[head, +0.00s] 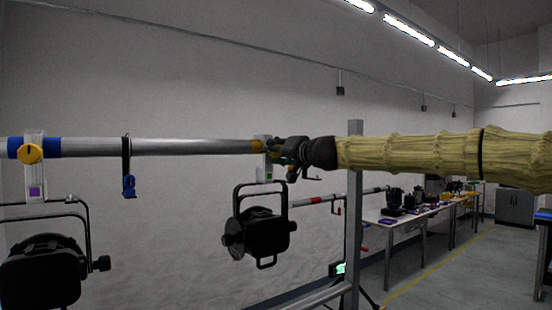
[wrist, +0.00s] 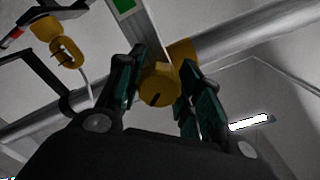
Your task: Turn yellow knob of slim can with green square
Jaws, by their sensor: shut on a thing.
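The black can (head: 262,235) hangs from the metal pipe by a light clamp with a green square (head: 268,175). The green square also shows at the top of the wrist view (wrist: 124,6). The clamp's yellow knob (wrist: 160,84) has a dark slot mark and sits between my two fingers in the wrist view. My gripper (head: 278,150) reaches in from the right at pipe height and is shut on this knob. In the head view the gripper hides most of the knob.
A second clamp with a yellow knob (head: 30,154) and purple square (head: 35,191) carries another black can (head: 40,272) at left. A blue hook (head: 128,186) hangs between them. A grey post (head: 354,220) stands close below my arm. Tables (head: 400,221) stand behind at right.

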